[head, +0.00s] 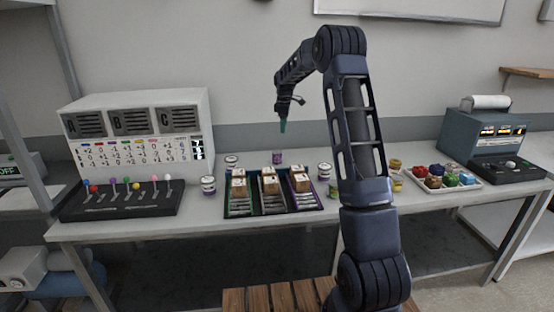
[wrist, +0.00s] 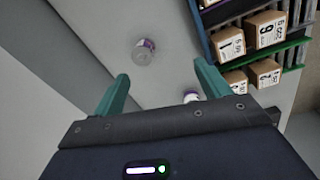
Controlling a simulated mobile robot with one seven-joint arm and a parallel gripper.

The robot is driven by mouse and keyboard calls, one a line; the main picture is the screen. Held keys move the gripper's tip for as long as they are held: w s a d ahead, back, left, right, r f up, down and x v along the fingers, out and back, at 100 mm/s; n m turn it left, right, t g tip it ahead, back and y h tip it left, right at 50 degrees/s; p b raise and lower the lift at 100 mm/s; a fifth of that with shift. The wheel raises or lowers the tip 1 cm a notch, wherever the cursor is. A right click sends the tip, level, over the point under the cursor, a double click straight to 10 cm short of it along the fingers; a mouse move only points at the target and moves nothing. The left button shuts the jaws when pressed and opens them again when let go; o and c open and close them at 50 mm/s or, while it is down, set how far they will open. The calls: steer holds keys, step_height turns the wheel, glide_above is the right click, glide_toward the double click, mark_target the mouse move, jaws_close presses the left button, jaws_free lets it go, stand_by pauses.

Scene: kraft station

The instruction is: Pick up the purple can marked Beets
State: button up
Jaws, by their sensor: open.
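A small can with purple on it (head: 277,157) stands on the table behind the tray of boxes; its label is too small to read. In the wrist view, a can with a pale top and a purple side (wrist: 145,52) lies ahead of the fingertips, apart from them. I cannot read its name. My gripper (head: 283,126) hangs above the back of the table, over the purple can in the head view. In the wrist view its teal fingers (wrist: 161,72) are spread with nothing between them.
A dark tray (head: 315,207) holds several small boxes. White-lidded cans stand left (head: 208,185) and right (head: 325,170) of it. A lever console (head: 120,203) stands at left; a tray of coloured items (head: 470,184) and a machine (head: 480,135) are at right. The wall is close behind.

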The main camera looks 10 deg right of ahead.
mark_target(277, 157)
steer(key=w+f+n, duration=0.1)
steer(key=w+f, duration=0.1)
steer(key=f, duration=0.1)
steer(key=w+a+f+n, duration=0.1)
steer(key=w+f, duration=0.2)
steer(key=f, duration=0.1)
steer(key=w+f+n, duration=0.1)
steer(key=w+f, duration=0.2)
steer(key=f, duration=0.1)
steer(key=shift+a+g, duration=0.4)
step_height(277, 157, down, 11)
steer(key=shift+s+r, duration=0.15)
steer(key=shift+r, duration=0.05)
steer(key=c, duration=1.2)
steer(key=shift+o, duration=0.2)
